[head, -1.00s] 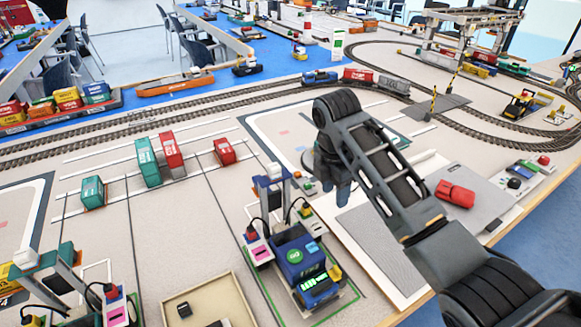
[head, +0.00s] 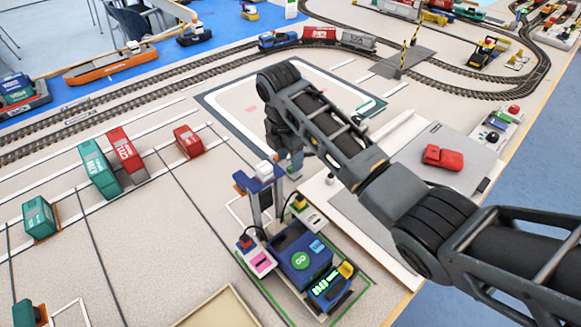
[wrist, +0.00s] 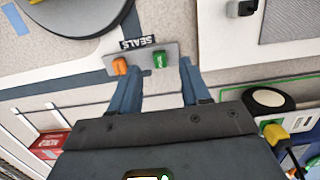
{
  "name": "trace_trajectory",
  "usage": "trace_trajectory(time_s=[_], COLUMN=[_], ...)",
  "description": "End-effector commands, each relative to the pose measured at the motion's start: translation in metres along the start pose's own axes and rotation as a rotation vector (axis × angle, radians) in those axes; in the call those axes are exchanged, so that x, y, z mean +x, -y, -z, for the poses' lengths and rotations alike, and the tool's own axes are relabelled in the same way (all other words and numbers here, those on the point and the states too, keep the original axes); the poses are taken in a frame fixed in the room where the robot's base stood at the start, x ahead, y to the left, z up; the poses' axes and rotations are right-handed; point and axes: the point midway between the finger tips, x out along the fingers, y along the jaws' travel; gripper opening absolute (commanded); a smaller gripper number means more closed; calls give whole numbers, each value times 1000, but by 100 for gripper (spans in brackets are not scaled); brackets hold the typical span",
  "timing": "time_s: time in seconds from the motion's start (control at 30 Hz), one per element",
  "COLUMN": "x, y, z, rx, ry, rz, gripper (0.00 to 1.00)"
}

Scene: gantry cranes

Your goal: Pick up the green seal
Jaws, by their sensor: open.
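The green seal (wrist: 160,60) is a small green block on a grey plate (wrist: 143,62) lettered "SEALS" in the wrist view. An orange seal (wrist: 120,66) stands left of it on the same plate. My gripper (wrist: 160,68) is open, with its two blue-grey fingers either side of the green seal in the picture and the orange seal outside the left finger. I cannot tell how far above the seal the fingertips are. In the head view my gripper (head: 289,162) points down behind the blue crane, and no seal can be made out there.
A blue gantry crane (head: 258,185) stands close to my gripper, with a blue machine (head: 300,252) in front of it. A red car (head: 443,157) sits on a grey pad at right. Red and green containers (head: 97,170) stand at left, and railway tracks run behind.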

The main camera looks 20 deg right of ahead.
Motion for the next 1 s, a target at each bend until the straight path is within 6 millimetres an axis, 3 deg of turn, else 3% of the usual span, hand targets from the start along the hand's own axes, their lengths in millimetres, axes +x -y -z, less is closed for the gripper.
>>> trace_trajectory(time_s=[0.2,0.47,1.0], x=[25,28,28], y=[0,0,0], z=[0,0,0], rx=[-1,-1,-1], ry=[1,1,0], rz=[1,0,0], gripper=[47,47,0])
